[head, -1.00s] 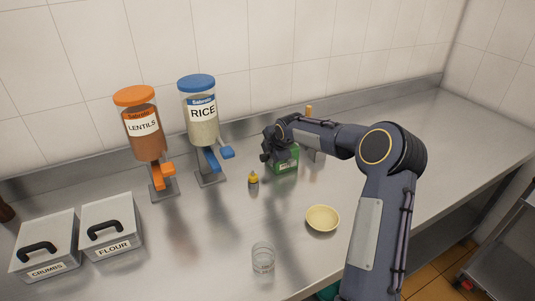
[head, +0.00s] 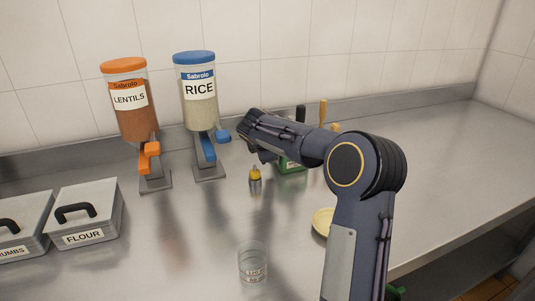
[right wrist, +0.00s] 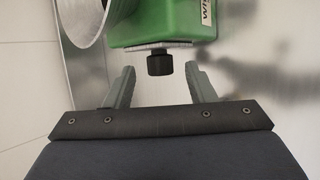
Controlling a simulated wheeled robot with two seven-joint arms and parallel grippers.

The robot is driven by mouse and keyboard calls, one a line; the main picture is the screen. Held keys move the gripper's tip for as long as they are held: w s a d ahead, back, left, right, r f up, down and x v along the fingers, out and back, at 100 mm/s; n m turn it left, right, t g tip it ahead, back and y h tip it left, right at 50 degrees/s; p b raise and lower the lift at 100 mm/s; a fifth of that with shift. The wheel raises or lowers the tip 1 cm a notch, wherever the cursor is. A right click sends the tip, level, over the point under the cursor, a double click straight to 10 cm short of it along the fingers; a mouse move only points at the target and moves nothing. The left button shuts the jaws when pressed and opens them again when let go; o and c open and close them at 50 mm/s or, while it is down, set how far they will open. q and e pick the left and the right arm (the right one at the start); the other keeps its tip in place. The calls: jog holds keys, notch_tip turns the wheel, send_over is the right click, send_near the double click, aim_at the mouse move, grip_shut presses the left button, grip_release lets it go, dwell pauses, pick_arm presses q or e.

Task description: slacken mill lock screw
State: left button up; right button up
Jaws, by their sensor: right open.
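The green mill (head: 291,165) stands on the counter, largely hidden behind my right arm in the head view. In the right wrist view the green mill body (right wrist: 160,22) shows at the top, with a black knob-like screw (right wrist: 160,63) sticking out of its pale plate. My right gripper (right wrist: 161,78) is open; its two grey fingers lie left and right of the screw, with a gap on each side and no visible contact. In the head view the right gripper (head: 264,156) is small and dark beside the mill. My left gripper is out of view.
Rice (head: 200,100) and lentils (head: 130,105) dispensers stand to the left. A small yellow-capped bottle (head: 255,178) is near the mill. A glass (head: 252,264), a yellow bowl (head: 321,221) and a flour bin (head: 83,214) are nearer. The counter's right side is clear.

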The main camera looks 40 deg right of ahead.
jog(key=shift+x, duration=1.3)
